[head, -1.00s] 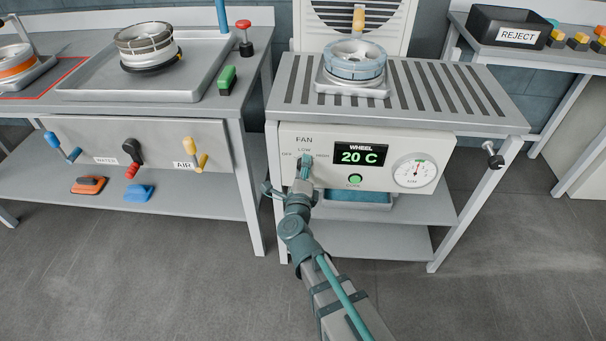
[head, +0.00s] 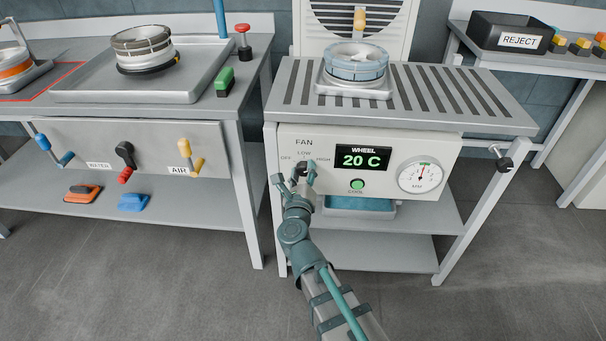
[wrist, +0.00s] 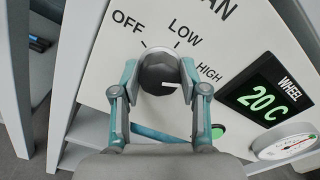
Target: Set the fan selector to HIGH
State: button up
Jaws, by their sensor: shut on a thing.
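The fan selector (wrist: 158,72) is a dark round knob on the white furnace panel, with OFF, LOW and HIGH printed around it. In the wrist view my gripper (wrist: 159,80) is shut on the knob, one teal-sided finger on each side. A white mark on the knob points to the right, towards the HIGH side of the dial; the right finger hides the area around any HIGH tick. In the head view my gripper (head: 302,173) is at the selector, below the FAN label, and partly covers it.
Right of the selector are the WHEEL display (head: 363,158) reading 20 C, a green button (head: 357,184) and a round gauge (head: 420,175). A wheel (head: 356,62) sits on the slatted top above. A neighbouring bench leg (head: 246,190) stands to the left.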

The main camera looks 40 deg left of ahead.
aim_at(304, 136)
dwell(0.3)
jog(key=o, duration=1.1)
jog(key=shift+r, duration=0.1)
notch_tip(304, 136, up, 10)
jog(key=shift+f, duration=0.1)
